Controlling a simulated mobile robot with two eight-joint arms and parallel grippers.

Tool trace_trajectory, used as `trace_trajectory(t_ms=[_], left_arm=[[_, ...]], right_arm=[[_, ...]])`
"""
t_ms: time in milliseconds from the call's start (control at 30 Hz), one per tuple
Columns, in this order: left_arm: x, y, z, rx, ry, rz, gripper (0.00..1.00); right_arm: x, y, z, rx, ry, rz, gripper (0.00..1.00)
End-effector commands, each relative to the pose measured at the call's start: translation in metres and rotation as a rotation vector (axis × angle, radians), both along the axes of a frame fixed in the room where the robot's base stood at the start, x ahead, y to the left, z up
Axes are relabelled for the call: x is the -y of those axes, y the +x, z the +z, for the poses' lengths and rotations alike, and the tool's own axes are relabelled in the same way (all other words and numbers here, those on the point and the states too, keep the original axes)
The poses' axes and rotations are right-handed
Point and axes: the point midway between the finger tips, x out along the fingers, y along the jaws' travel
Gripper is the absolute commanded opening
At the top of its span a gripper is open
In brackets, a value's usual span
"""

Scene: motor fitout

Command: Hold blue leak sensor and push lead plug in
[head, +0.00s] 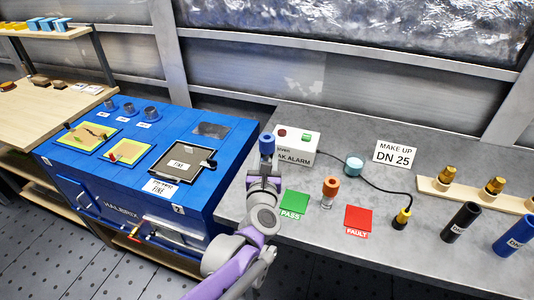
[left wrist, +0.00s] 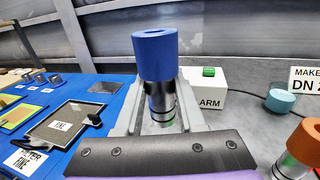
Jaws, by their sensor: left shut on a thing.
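The blue leak sensor (head: 267,143) has a blue cap and a shiny metal body. My left gripper (head: 265,178) is shut on its metal body and holds it upright, cap up, in front of the alarm box. In the left wrist view the blue cap (left wrist: 155,55) stands above the gripper's fingers (left wrist: 160,108). The lead plug (head: 402,217), black and yellow, stands on the grey bench to the right, at the end of a black cable, apart from the sensor. My right gripper is not in view.
A white leak alarm box (head: 296,146) stands behind the sensor, with a teal round piece (head: 353,165) beside it. An orange-capped sensor (head: 330,191) stands between the green PASS pad (head: 294,204) and red FAULT pad (head: 358,219).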

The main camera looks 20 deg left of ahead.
Motion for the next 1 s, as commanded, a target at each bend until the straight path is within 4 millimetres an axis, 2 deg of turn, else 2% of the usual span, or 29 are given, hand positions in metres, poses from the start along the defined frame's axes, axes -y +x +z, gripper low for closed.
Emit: trace_trajectory(t_ms=[1000], left_arm=[[0.0,0.0,-0.029,0.0,0.0,0.0,0.0]], right_arm=[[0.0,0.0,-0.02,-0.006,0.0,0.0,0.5]])
